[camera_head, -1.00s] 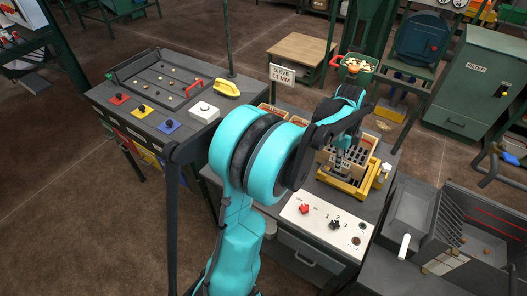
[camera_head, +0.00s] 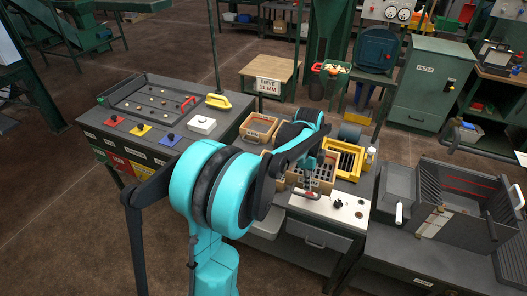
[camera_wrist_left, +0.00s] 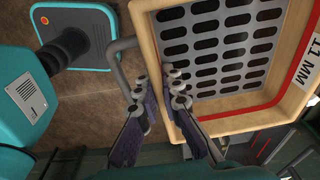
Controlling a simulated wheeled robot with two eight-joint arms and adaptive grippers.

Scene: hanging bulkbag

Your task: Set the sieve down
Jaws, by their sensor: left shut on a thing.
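The sieve (camera_head: 294,179), a wooden frame with a dark slotted screen, is held in front of the yellow cradle (camera_head: 361,158), over the white panel's back edge. In the left wrist view the sieve (camera_wrist_left: 285,75) fills the upper right, with its "11 MM" label, red line and a grey bar handle. My left gripper (camera_head: 312,181) is shut on the sieve at its handle side; it also shows in the left wrist view (camera_wrist_left: 160,95). The exact contact is partly hidden. The yellow cradle stands empty. My right gripper is out of view.
A wooden-topped table (camera_head: 270,68) with a "SIEVE 11 MM" sign (camera_head: 268,86) stands behind, its top clear. A white control panel (camera_head: 345,208) lies in front. A grey machine (camera_head: 460,185) is at right.

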